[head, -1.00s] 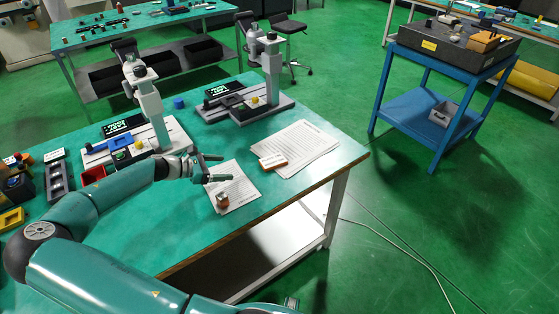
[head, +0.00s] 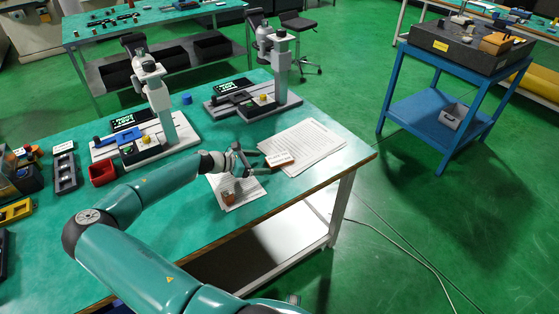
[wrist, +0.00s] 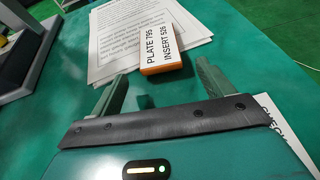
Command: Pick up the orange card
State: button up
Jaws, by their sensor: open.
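The orange card (wrist: 162,47) is a small block with a white printed top reading "PLATE 795 INSERT 526" and an orange edge. In the head view the card (head: 280,159) lies on the near left part of the paper sheets on the green bench. My gripper (head: 254,160) is open and empty just left of the card. I cannot tell how high the fingers are above the bench.
Printed sheets (head: 312,142) lie under the card. Another sheet (head: 242,194) with a small brown-and-metal object (head: 228,197) on it lies below my gripper. Two grey stands (head: 165,140) (head: 262,106) occupy the back of the bench. The bench's front right edge is close to the sheets.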

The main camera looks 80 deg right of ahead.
aim_at(279, 160)
jog(key=shift+x, duration=1.15)
jog(key=shift+r, duration=0.1)
jog(key=shift+c, duration=0.2)
jog(key=c, duration=1.1)
jog(key=shift+o, duration=0.2)
jog(key=shift+r, duration=0.1)
